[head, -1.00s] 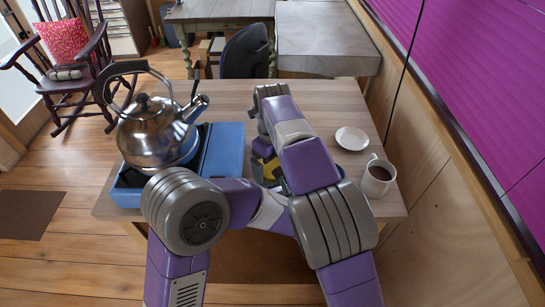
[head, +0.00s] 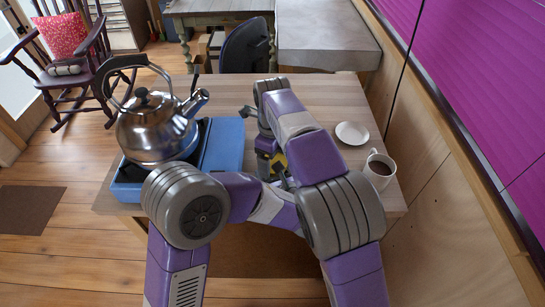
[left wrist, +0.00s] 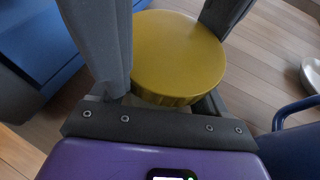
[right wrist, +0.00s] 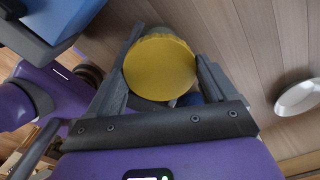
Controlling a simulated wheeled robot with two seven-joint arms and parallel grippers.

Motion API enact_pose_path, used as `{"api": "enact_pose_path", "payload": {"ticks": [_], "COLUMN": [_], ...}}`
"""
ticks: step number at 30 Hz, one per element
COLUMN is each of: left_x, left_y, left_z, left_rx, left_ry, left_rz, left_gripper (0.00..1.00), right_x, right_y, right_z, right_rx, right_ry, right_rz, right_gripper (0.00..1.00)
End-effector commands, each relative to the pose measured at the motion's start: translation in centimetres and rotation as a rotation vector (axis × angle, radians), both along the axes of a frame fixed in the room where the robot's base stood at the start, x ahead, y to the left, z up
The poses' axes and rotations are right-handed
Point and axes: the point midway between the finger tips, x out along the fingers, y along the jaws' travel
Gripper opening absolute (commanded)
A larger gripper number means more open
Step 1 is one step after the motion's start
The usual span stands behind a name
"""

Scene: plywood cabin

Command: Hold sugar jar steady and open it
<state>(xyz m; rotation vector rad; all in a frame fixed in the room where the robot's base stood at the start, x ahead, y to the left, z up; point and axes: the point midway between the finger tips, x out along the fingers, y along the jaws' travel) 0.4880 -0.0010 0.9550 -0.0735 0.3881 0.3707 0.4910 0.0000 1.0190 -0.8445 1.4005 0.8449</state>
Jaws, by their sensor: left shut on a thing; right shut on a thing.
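The sugar jar shows mainly by its round yellow lid (left wrist: 180,55), seen from above in the left wrist view. The fingers of my left gripper (left wrist: 168,35) stand on both sides, shut on the jar; the lid covers part of the right finger. In the right wrist view the lid (right wrist: 160,68) sits between the fingers of my right gripper (right wrist: 168,48), which is shut on it at its sides. In the head view my arms hide most of the jar, and a bit of yellow (head: 278,162) shows. I cannot tell whether lid and body are apart.
A steel kettle (head: 155,130) stands on a blue stove (head: 226,145) at the table's left. A white saucer (head: 352,133) and a white mug of dark drink (head: 379,170) stand to the right, near the wooden wall. The back of the wooden table (head: 320,88) is clear.

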Motion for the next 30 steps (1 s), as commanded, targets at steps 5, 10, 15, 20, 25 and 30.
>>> {"api": "enact_pose_path", "payload": {"ticks": [5, 10, 15, 20, 25, 30], "left_x": [0.0, 0.0, 0.0, 0.0, 0.0, 0.0], "left_y": [0.0, 0.0, 0.0, 0.0, 0.0, 0.0], "left_z": [0.0, 0.0, 0.0, 0.0, 0.0, 0.0], "left_rx": [0.0, 0.0, 0.0, 0.0, 0.0, 0.0], "left_ry": [0.0, 0.0, 0.0, 0.0, 0.0, 0.0], "left_rz": [0.0, 0.0, 0.0, 0.0, 0.001, 0.0], "left_gripper": [0.0, 0.0, 0.0, 0.0, 0.0, 0.0], "right_x": [0.0, 0.0, -0.1, 0.0, 0.0, 0.0], "right_y": [0.0, 0.0, 0.0, 0.1, 0.1, 0.0], "right_z": [0.0, 0.0, 0.0, 1.4, 3.7, 4.6], "right_rx": [0.0, 0.0, 0.0, 0.002, 0.0, 0.0], "right_ry": [0.001, 0.001, 0.002, 0.0, -0.001, 0.0], "right_rz": [-0.001, -0.002, -0.002, -0.002, -0.002, -0.007], "right_gripper": [0.48, 1.0, 1.0, 1.0, 1.0, 1.0]}}
